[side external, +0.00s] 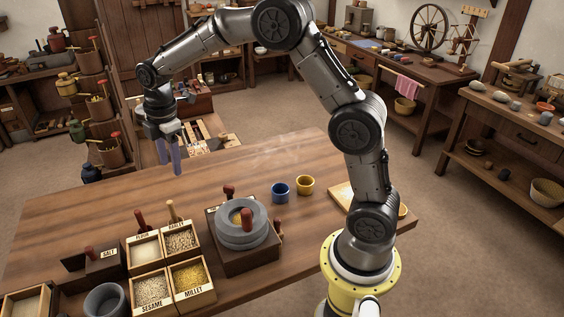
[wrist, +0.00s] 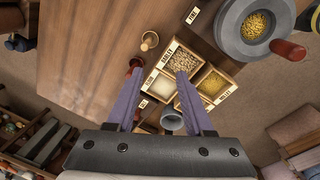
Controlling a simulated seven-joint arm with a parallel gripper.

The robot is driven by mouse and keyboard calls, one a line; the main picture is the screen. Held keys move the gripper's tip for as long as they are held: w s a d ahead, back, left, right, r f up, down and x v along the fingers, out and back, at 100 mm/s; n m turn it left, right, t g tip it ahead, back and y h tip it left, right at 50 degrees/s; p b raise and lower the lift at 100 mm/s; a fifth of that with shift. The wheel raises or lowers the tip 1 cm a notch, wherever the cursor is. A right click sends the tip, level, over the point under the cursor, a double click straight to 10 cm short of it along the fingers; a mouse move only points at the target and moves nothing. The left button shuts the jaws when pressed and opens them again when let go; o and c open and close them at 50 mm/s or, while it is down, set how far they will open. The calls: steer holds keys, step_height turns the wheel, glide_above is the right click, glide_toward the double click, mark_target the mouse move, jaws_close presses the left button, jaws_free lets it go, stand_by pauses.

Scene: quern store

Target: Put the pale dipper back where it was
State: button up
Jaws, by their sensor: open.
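The pale dipper (side external: 173,211) stands about upright behind the barley compartment (side external: 181,241) of the grain box, its lower part hidden there in the side view. In the wrist view the pale dipper (wrist: 149,40) shows from above, outside the box beside the barley label. A dark red dipper (side external: 142,221) stands next to it by the flour compartment (side external: 145,249). My gripper (side external: 169,170) is open and empty, fingers pointing down, above the table's far part, well above and apart from the dippers. Its fingers (wrist: 158,75) also frame the wrist view.
A grey quern (side external: 241,236) with a red handle stands right of the grain box. A blue cup (side external: 280,192) and a yellow cup (side external: 305,185) stand beyond it. A salt box (side external: 99,270) and a grey mortar (side external: 105,301) are at the left. The table's far left is clear.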

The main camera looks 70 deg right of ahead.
steer(key=s+a+r+m+t, duration=0.15)
steer(key=s+r+m, duration=0.4)
steer(key=s, duration=0.55)
steer(key=s+r+m+t, duration=0.2)
steer(key=s+r+m, duration=0.3)
steer(key=s, duration=0.6)
steer(key=s+f+m, duration=0.2)
steer(key=s+m, duration=0.2)
steer(key=s, duration=0.4)
steer(key=shift+s+a+t, duration=0.3)
steer(key=shift+s+t, duration=0.1)
steer(key=shift+t, duration=0.05)
